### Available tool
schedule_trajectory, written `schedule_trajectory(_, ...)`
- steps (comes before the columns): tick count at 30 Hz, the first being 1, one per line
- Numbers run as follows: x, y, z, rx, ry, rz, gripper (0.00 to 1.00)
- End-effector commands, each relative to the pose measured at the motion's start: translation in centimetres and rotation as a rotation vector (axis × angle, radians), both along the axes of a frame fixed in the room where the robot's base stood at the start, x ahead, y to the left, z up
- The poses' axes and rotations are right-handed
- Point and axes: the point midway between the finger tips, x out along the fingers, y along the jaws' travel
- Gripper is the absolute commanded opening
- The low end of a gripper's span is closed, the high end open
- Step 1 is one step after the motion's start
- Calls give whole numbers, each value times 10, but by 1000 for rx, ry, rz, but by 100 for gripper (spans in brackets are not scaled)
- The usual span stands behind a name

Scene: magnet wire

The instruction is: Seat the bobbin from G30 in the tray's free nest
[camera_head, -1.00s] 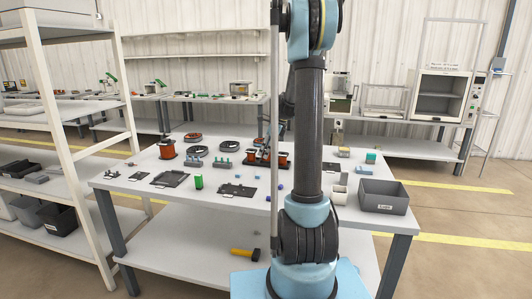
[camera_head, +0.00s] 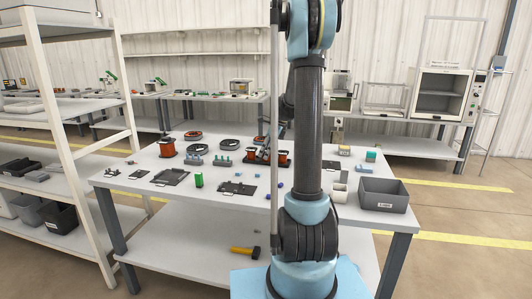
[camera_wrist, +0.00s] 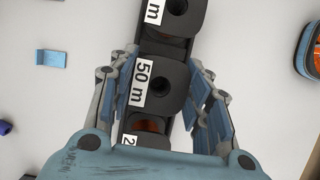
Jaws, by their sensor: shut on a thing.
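In the wrist view my gripper (camera_wrist: 162,100) has its two blue-padded fingers on either side of a black-flanged bobbin (camera_wrist: 165,84) labelled "50 m". The fingers are shut on it. A second black flange (camera_wrist: 180,8) with an "m" label lies directly above it in the picture, and an orange-wound bobbin (camera_wrist: 148,126) with a label starting "2" lies below it, partly hidden by my gripper. In the head view orange-wound bobbins (camera_head: 283,157) stand in a dark holder on the table, partly behind my arm. No G30 marking is readable, and I cannot make out a free nest.
The table (camera_head: 225,208) holds an orange-wound spool (camera_head: 167,148), black flat plates (camera_head: 170,177), a green block (camera_head: 199,181) and a grey bin (camera_head: 384,195) at the right. In the wrist view a blue bracket (camera_wrist: 52,58) lies left and an orange-wound coil (camera_wrist: 312,52) right.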

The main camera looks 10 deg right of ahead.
Motion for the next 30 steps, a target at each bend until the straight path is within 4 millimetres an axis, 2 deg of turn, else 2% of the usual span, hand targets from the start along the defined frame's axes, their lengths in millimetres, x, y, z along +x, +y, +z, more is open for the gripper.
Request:
schedule_trajectory(8,0,0,-4,0,0,0,12)
schedule_trajectory(9,0,0,-4,0,0,0,49)
schedule_trajectory(12,0,0,-4,0,0,0,68)
schedule_trajectory(30,-1,-2,1,0,0,-1,68)
